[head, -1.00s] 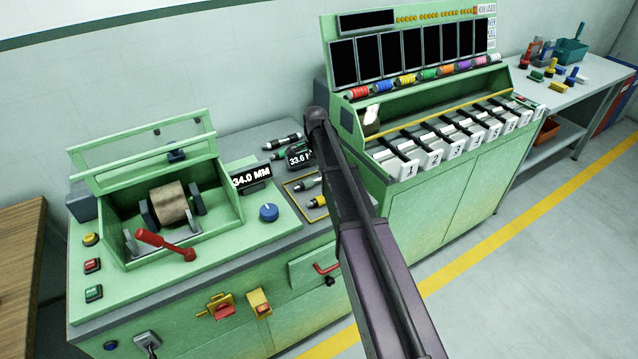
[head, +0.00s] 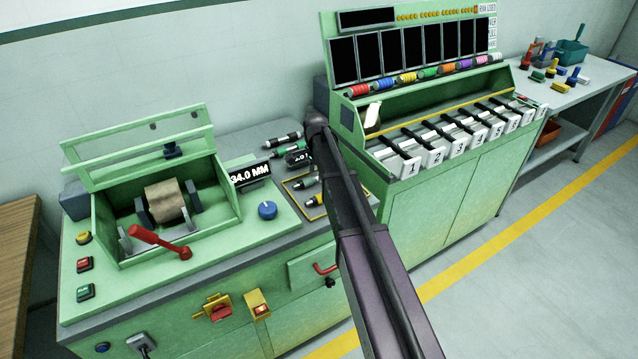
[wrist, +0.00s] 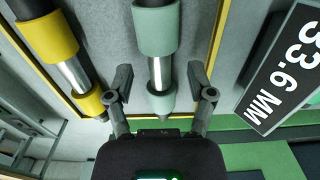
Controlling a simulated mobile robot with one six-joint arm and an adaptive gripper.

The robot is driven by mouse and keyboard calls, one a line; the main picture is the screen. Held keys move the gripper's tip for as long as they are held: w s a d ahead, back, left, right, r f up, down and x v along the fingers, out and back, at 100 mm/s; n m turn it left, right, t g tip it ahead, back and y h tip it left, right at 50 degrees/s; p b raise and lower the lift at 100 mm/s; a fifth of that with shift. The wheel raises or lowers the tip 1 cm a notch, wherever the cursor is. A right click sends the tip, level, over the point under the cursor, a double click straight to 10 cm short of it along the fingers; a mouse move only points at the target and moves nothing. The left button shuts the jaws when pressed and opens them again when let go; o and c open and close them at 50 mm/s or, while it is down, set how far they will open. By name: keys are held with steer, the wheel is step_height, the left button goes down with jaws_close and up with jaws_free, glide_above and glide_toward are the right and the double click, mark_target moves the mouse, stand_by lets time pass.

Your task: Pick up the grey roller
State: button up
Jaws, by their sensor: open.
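The grey roller (wrist: 157,72) has pale grey-green sleeves and a shiny metal middle. It lies in a yellow-edged tray (wrist: 218,25) on the green bench. In the head view the grey roller (head: 309,183) is partly covered by my arm. In the wrist view my gripper (wrist: 160,80) is open, with one finger on each side of the roller's near end. I see no contact, and its height over the roller is hard to tell. The head view does not show the fingers.
A yellow roller (wrist: 50,38) lies beside it in the tray, close to the left finger. A display reading 33.6 MM (wrist: 285,75) stands to the right. More rollers (head: 283,139) lie behind the tray. A winding machine with a red lever (head: 150,238) is at left.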

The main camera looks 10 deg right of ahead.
steer(key=shift+f+b, duration=0.5)
steer(key=shift+f, duration=0.25)
jaws_close()
